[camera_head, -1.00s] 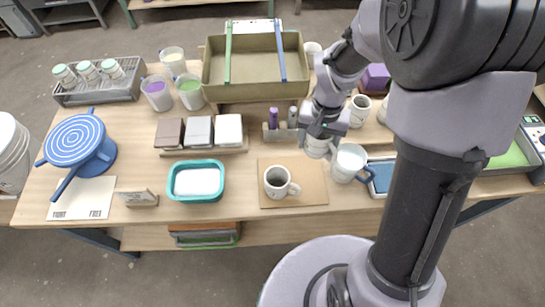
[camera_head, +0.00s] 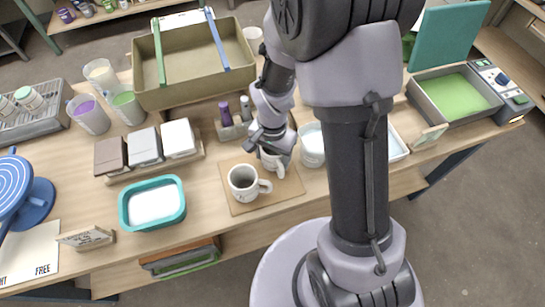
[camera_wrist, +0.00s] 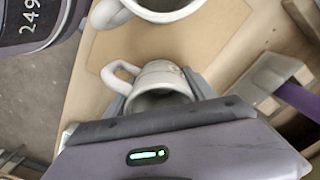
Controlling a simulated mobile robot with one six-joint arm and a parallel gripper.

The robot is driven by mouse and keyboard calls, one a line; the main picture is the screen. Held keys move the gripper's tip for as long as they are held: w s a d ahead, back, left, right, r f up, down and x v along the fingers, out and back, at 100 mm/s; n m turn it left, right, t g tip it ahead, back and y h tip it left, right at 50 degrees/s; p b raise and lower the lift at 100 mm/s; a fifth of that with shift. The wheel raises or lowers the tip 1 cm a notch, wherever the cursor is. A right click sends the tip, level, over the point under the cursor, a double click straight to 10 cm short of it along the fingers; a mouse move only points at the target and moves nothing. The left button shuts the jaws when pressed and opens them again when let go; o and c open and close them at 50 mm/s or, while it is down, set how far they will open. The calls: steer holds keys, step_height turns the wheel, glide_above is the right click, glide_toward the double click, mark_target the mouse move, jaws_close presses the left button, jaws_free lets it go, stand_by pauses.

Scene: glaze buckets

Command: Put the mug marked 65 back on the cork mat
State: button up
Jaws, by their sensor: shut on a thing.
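My gripper (camera_head: 270,150) is shut on a small white speckled mug (camera_head: 274,163), over the back right part of the cork mat (camera_head: 242,206). In the wrist view the held mug (camera_wrist: 160,76) sits between the jaws, its handle toward the upper left. I cannot tell whether its base touches the mat (camera_wrist: 200,40). A second white mug (camera_head: 243,184) with dark contents stands on the mat, just left of and in front of the held one; part of it shows in the wrist view (camera_wrist: 160,12). No number 65 is readable on either mug.
A teal tub (camera_head: 152,203) is to the left. The mat's front strip is bare.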

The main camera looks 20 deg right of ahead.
steer(key=shift+f, duration=0.2)
steer(key=o, duration=1.7)
steer(key=shift+r, duration=0.1)
steer(key=shift+r, duration=0.1)
step_height(320, 180, up, 20)
steer(key=s+f+n+t+p, duration=0.1)
steer(key=t+p, duration=0.1)
steer(key=p, duration=0.3)
steer(key=s+a+r+n+t, duration=0.1)
steer(key=s+r, duration=0.2)
steer(key=r, duration=0.1)
steer(key=s+a+r+n+t+y, duration=0.1)
steer(key=s+r, duration=0.3)
steer(key=s+a+r+n+t+y, duration=0.1)
steer(key=s+r, duration=0.3)
steer(key=shift+s+a+r+n+t, duration=0.2)
steer(key=shift+n+t, duration=0.1)
steer(key=shift+t, duration=0.1)
